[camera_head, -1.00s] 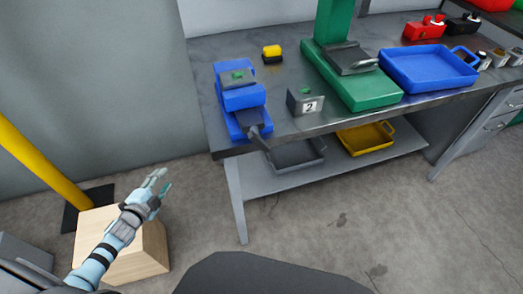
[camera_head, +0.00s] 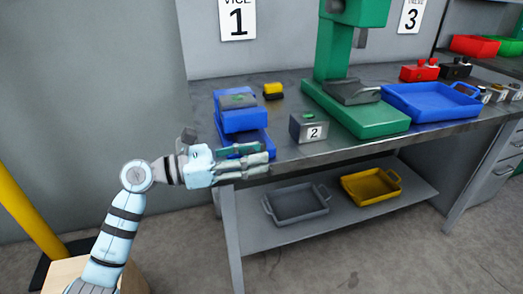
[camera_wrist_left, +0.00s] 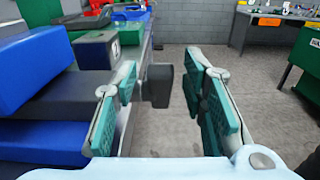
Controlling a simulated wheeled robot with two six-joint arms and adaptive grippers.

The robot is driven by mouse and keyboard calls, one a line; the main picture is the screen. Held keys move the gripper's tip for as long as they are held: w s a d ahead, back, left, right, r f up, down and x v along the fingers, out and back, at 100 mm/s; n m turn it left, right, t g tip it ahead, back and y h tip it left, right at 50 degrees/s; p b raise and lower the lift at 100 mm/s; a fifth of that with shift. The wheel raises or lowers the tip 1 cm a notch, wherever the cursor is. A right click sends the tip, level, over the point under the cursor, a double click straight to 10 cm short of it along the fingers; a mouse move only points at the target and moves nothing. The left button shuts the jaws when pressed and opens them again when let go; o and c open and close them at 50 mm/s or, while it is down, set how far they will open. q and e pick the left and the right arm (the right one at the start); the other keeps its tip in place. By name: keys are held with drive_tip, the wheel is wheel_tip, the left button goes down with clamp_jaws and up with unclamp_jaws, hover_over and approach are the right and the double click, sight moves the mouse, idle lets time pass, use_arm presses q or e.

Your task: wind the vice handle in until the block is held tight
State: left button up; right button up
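The blue vice (camera_head: 245,120) stands at the table's left end, under the sign marked 1. A grey piece with a green mark (camera_head: 237,101) shows at its top; I cannot tell whether jaws touch it. My left gripper (camera_head: 262,157) is at the front of the vice, fingers pointing right, covering the handle area. In the left wrist view, my left gripper (camera_wrist_left: 165,85) is open, its teal-padded fingers well apart. A dark grey upright part (camera_wrist_left: 158,86), seemingly the vice handle, shows between the fingers, with no contact visible. The right gripper is not in view.
A grey box marked 2 (camera_head: 309,128) stands right of the vice, with a yellow-and-black item (camera_head: 273,91) behind. A green press (camera_head: 366,122) and blue tray (camera_head: 432,118) are farther right. Grey (camera_head: 297,216) and yellow (camera_head: 357,198) trays lie on the lower shelf.

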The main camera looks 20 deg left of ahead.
use_arm(q)
drive_tip(key=shift+x, duration=1.1)
clamp_jaws()
idle(0.4)
unclamp_jaws()
drive_tip(key=shift+a, duration=0.1)
drive_tip(key=v, duration=1.2)
